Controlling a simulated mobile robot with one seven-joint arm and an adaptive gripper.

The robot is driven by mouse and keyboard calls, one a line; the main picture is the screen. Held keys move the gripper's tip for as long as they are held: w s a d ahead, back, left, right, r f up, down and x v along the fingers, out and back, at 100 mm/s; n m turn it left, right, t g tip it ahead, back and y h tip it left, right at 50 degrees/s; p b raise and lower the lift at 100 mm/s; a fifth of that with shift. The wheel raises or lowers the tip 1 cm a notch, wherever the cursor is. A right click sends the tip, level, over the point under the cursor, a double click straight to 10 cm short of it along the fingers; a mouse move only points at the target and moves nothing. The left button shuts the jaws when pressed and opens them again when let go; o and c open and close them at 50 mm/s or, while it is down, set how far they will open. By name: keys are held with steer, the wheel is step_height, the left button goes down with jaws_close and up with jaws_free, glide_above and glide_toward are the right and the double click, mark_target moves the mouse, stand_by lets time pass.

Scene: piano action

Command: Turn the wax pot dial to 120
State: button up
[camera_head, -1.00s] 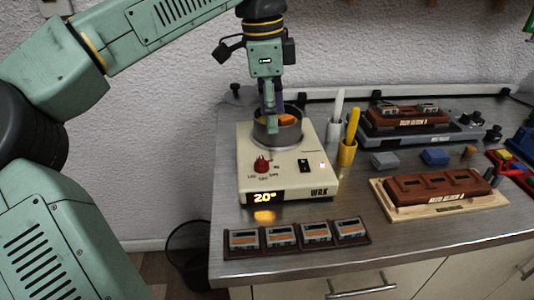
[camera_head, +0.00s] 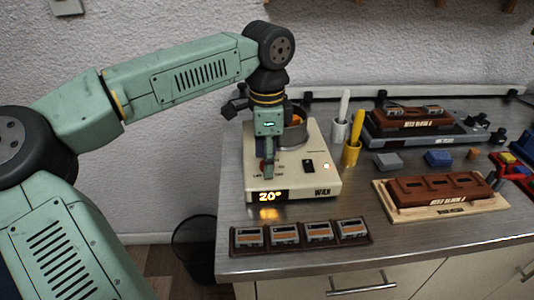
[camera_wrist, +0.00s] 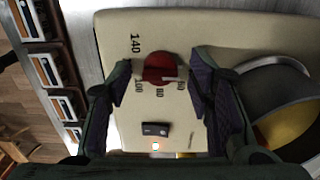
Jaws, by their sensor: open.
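The cream wax pot unit (camera_head: 323,179) stands on the counter, with a metal pot (camera_head: 293,136) at its back holding something orange. Its front display (camera_head: 268,197) reads 20°. The red dial (camera_wrist: 160,68) shows in the wrist view with a pale pointer mark and printed numbers around it; in the head view my gripper mostly hides it. My gripper (camera_head: 268,172) points down over the dial. In the wrist view my gripper (camera_wrist: 163,78) is open, its dark fingers on either side of the dial with gaps. I cannot tell how far above the panel the fingertips are.
A black switch (camera_head: 308,166) sits right of the dial. A rack of several small blocks (camera_head: 301,246) lies in front. A brown block on a wooden board (camera_head: 445,208) lies farther right.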

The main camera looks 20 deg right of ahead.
steer(key=shift+c, duration=0.4)
jaws_close()
